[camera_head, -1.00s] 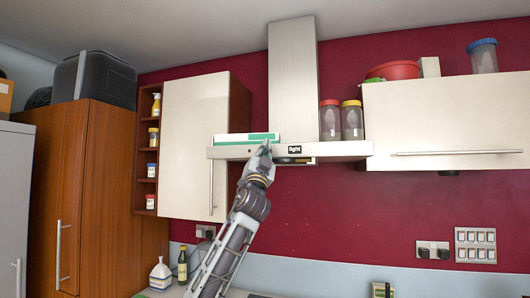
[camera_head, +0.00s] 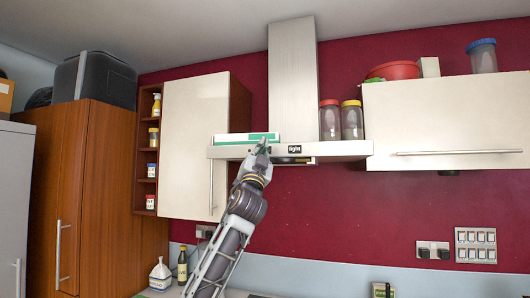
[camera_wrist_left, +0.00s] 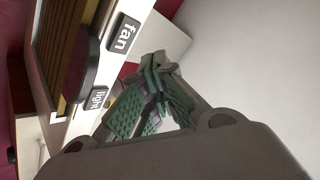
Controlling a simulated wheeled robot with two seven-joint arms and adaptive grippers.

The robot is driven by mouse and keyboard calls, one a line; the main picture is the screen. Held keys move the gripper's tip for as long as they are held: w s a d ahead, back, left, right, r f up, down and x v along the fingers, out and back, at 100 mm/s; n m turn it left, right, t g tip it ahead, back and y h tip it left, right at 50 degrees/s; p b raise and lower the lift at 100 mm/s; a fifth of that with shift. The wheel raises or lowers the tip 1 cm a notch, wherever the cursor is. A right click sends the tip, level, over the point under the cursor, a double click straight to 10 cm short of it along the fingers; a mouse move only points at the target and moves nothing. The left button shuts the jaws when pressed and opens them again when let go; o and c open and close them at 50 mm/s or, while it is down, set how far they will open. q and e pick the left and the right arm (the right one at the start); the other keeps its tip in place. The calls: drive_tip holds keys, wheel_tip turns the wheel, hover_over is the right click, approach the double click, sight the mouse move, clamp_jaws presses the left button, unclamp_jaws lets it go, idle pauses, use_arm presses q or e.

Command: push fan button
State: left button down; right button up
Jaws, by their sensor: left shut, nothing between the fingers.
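The range hood (camera_head: 340,149) hangs on the red wall, with a black "light" label (camera_head: 294,149) on its front edge. The wrist view shows a black "fan" label (camera_wrist_left: 123,37) and the "light" label (camera_wrist_left: 95,99) on the hood's pale front. My left gripper (camera_head: 263,146) is raised at the hood front, left of the "light" label, and hides part of that edge. In the wrist view its green-padded fingers (camera_wrist_left: 150,95) are closed together and empty, near the labels. I cannot tell whether the fingertips touch the hood. My right gripper is not in view.
A white wall cabinet (camera_head: 193,140) stands left of the hood and another (camera_head: 445,125) right of it. A red-lidded jar (camera_head: 330,122) and a yellow-lidded jar (camera_head: 352,122) stand on the hood.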

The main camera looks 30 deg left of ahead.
use_arm(q)
drive_tip(key=shift+s+d, duration=0.2)
drive_tip(key=shift+s, duration=0.55)
drive_tip(key=shift+s+d, duration=0.15)
drive_tip(key=shift+s, duration=0.6)
